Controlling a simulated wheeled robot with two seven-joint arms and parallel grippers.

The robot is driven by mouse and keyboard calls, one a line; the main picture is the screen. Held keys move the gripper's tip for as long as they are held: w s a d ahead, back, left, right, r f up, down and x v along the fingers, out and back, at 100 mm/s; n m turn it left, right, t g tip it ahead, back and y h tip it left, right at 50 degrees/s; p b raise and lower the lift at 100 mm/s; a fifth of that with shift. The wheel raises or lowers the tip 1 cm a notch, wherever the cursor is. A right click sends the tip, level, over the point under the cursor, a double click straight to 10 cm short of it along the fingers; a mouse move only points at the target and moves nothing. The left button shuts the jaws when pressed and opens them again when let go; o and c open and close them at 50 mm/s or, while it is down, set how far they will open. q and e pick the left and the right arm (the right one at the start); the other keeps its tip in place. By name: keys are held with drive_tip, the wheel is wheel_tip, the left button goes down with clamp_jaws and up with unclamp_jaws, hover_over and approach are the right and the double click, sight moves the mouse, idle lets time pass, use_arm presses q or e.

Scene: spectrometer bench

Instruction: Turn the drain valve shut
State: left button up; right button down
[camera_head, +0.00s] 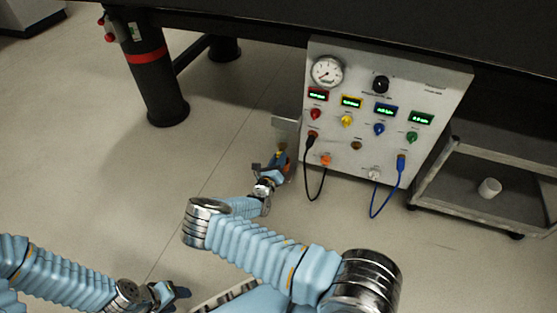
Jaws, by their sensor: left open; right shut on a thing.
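My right gripper (279,162) is beside the lower left edge of the grey panel box. It is shut on what appears to be the drain valve's handle, just under a small grey block (287,124). A small yellow part (281,149) shows at the fingers. The fingers hide most of the valve, so I cannot tell its angle. My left gripper (172,294) is open and empty, low over the floor at the bottom left, well away from the valve.
The panel (388,118) carries a round gauge (327,71), several displays and coloured knobs. A black cable (307,184) and a blue cable (386,199) hang from it. A low cart (470,205) with a white cup (489,187) stands right. A black table leg (155,80) stands left.

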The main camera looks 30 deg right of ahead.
drive_tip(key=c, duration=0.9)
unclamp_jaws()
drive_tip(key=shift+o, duration=0.2)
